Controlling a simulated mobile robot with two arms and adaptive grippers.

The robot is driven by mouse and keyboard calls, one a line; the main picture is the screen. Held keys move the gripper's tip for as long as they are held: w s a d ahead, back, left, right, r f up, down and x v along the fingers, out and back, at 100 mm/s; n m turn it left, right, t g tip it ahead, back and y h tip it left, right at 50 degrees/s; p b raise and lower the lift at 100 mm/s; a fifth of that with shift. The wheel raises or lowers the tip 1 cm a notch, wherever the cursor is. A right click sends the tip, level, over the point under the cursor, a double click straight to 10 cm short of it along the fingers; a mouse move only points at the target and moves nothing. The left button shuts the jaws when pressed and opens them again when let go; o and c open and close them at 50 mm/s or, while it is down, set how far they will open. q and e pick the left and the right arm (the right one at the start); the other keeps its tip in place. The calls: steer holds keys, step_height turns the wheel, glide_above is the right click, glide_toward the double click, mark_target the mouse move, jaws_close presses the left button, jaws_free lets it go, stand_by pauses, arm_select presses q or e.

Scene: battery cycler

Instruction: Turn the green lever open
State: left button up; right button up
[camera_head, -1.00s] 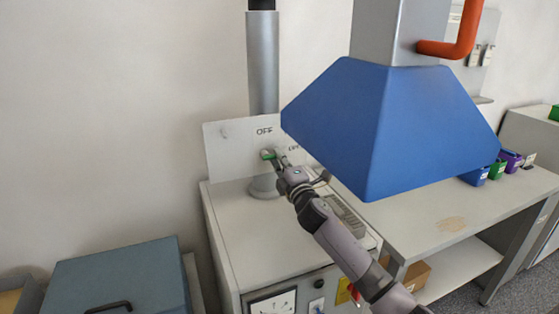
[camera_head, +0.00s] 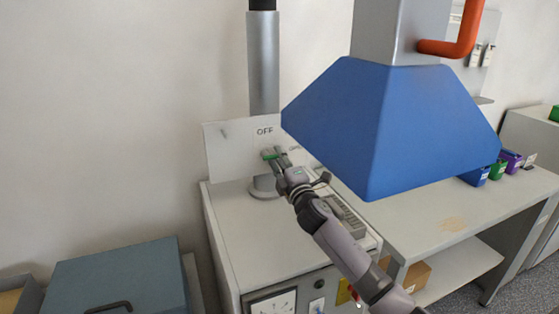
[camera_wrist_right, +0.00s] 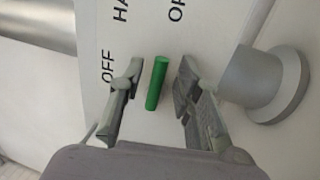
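The green lever (camera_wrist_right: 157,83) shows in the right wrist view as a short green bar in front of a white panel (camera_wrist_right: 95,12) lettered "OFF" and with further partly cut-off words. My right gripper (camera_wrist_right: 158,78) is open, with one finger on each side of the lever and a visible gap to each. In the head view the right gripper (camera_head: 275,155) is at the panel (camera_head: 228,150), and a bit of the green lever (camera_head: 268,155) shows beside the fingers. My left gripper is in neither view.
A large blue hood (camera_head: 390,125) hangs to the right, close above my right arm. A grey vertical pipe (camera_head: 263,70) stands behind the panel. A round grey knob-like part (camera_wrist_right: 265,85) lies right of the fingers. A blue-grey box (camera_head: 120,280) is at the lower left.

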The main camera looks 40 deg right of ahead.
steer(key=v, duration=1.2)
stand_by(0.6)
